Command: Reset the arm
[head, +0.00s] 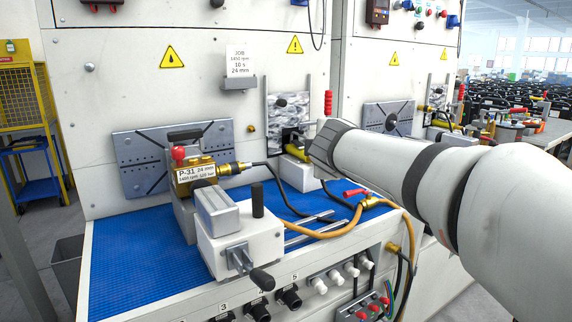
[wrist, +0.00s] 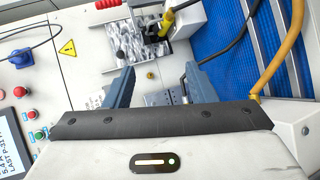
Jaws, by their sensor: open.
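My gripper shows in the wrist view (wrist: 159,82) with its two blue-grey fingers wide apart and nothing between them. In the head view my white arm comes in from the right, and its dark-banded end is near the yellow-handled part (head: 298,155) at the machine's wall. The arm's end hides my fingers there. The brass pump (head: 196,175) labelled P-31, 24 mm, sits clamped on the left of the blue mat (head: 130,262). A job card (head: 239,62) reading 1450 rpm, 10 s, 24 mm stands on the wall above.
A white vise block (head: 240,240) with a black handle stands in front of the pump. An orange hose (head: 325,232) and a red-handled valve (head: 357,192) lie right of it. Black cables cross the mat. The mat's left part is clear.

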